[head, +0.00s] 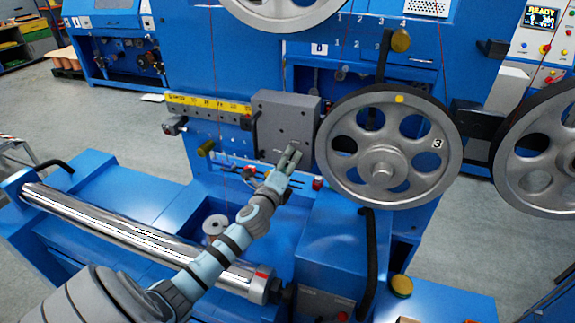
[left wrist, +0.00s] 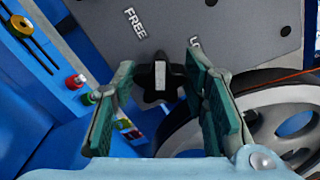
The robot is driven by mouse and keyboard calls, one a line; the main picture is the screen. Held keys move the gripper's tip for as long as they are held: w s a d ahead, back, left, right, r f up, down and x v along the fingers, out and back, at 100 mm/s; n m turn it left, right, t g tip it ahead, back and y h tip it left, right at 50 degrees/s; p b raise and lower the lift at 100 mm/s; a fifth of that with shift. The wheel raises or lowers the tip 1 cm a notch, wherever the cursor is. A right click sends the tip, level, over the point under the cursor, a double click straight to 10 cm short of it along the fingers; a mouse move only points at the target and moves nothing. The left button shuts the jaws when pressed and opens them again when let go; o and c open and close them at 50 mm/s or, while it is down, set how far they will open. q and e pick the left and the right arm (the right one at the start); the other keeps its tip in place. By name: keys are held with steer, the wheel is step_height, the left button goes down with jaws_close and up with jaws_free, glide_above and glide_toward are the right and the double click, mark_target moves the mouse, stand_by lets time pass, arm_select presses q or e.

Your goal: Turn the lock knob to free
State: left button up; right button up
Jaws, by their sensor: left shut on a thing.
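The lock knob (left wrist: 158,82) is a black lobed knob with a white mark, in front of the grey plate in the left wrist view. The plate (left wrist: 220,25) carries the label FREE to the upper left of the knob and a partly hidden label to its upper right. The white mark lies between the two labels. My left gripper (left wrist: 160,95) has its green-padded fingers on either side of the knob and is shut on it. In the head view my left gripper (head: 290,158) is at the lower part of the grey plate (head: 285,115) and hides the knob.
A large spoked wheel marked 3 (head: 388,150) stands close to the right of my left gripper. A yellow scale (head: 208,104) runs along the left. Red and green buttons (left wrist: 75,82) are left of the knob.

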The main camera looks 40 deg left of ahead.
arm_select(q)
steer(key=n+b, duration=0.1)
steer(key=n, duration=0.4)
steer(key=shift+f+b, duration=0.1)
steer(key=shift+b, duration=0.2)
stand_by(0.4)
steer(key=o, duration=1.2)
steer(key=shift+s+d+f, duration=0.1)
steer(key=shift+s, duration=0.2)
steer(key=v, duration=1.1)
steer(key=shift+s+d, duration=0.1)
steer(key=shift+s, duration=0.05)
